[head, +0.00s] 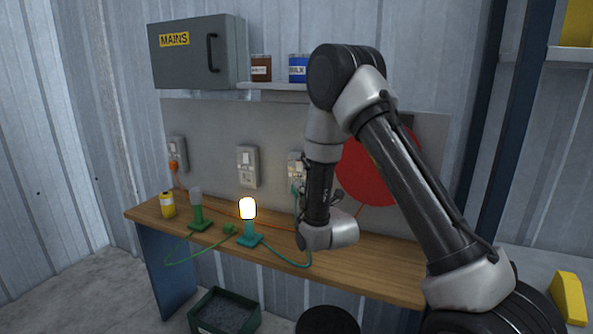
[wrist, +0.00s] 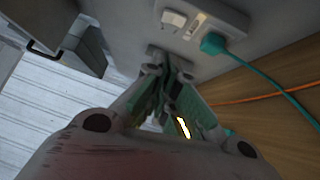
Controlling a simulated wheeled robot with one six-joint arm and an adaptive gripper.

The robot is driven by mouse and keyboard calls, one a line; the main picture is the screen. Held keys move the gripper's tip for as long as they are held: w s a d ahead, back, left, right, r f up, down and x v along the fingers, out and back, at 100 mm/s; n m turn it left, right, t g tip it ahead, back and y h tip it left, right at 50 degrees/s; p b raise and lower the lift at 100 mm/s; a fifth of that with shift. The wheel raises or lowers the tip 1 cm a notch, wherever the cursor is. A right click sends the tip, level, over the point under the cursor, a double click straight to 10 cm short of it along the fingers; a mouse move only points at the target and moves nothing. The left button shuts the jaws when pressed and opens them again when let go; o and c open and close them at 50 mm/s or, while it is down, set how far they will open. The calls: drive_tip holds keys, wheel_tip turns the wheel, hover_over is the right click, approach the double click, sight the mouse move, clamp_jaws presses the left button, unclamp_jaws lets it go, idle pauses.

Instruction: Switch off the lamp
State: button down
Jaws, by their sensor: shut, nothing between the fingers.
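The lit lamp (head: 247,209) stands on the bench with a glowing bulb and a teal base. Its teal cable (head: 296,262) runs right along the bench, passing behind my arm. A second lamp (head: 197,207), green and unlit, stands to its left; a green plug (head: 229,229) lies on the bench. In the wrist view, a wall socket (wrist: 205,22) has a white rocker switch (wrist: 173,20) and a teal plug (wrist: 212,43) in it. My gripper (wrist: 166,62) is shut and empty, its tips just below the switch in the picture; contact is unclear. My arm partly hides this socket (head: 296,166).
Two other sockets (head: 247,166) (head: 178,153) are on the board; an orange plug (head: 174,168) is in the left one. A yellow canister (head: 167,205) stands on the bench (head: 400,280). A grey MAINS box (head: 190,62) hangs above. A green crate (head: 204,327) is below.

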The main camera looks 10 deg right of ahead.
approach(299, 166)
drive_tip(key=w+a, duration=0.3)
drive_tip(key=a, duration=0.3)
drive_tip(key=shift+w+d+r, duration=0.35)
drive_tip(key=shift+w+d, duration=0.3)
drive_tip(key=shift+w, duration=0.15)
drive_tip(key=shift+w+d+r, duration=0.3)
drive_tip(key=shift+w+d, duration=0.35)
drive_tip(key=shift+w, duration=0.15)
drive_tip(key=shift+d+r, duration=0.1)
drive_tip(key=shift+w+d+r, duration=0.1)
drive_tip(key=shift+w, duration=0.1)
drive_tip(key=shift+s, duration=0.1)
